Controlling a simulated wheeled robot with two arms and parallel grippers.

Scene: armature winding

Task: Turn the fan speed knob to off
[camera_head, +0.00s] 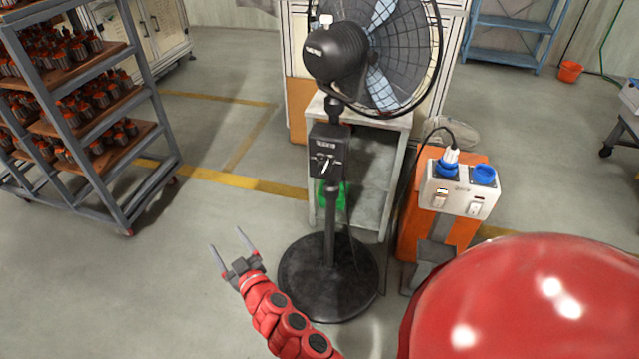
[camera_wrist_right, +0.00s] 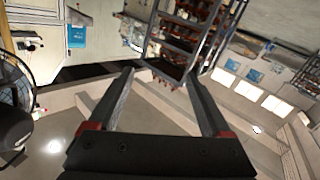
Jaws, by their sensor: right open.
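The black pedestal fan (camera_head: 335,55) stands on a round base (camera_head: 328,278). Its control box (camera_head: 327,143) sits on the pole below the motor. The speed knob (camera_head: 325,165) is on the front of that box, with a light pointer; its setting is too small to read. My right gripper (camera_head: 226,240) is open and empty, low to the left of the pole and apart from the knob. In the right wrist view my open right fingers (camera_wrist_right: 160,74) hold nothing, and part of the fan (camera_wrist_right: 14,122) shows at the left edge. My left gripper is not in view.
An orange box with a socket panel (camera_head: 459,190) and a plugged-in cable stands right of the fan. A pale metal cart (camera_head: 374,205) stands behind the pole. A shelf rack (camera_head: 128,180) with motor parts is at the left. Floor between rack and fan is clear.

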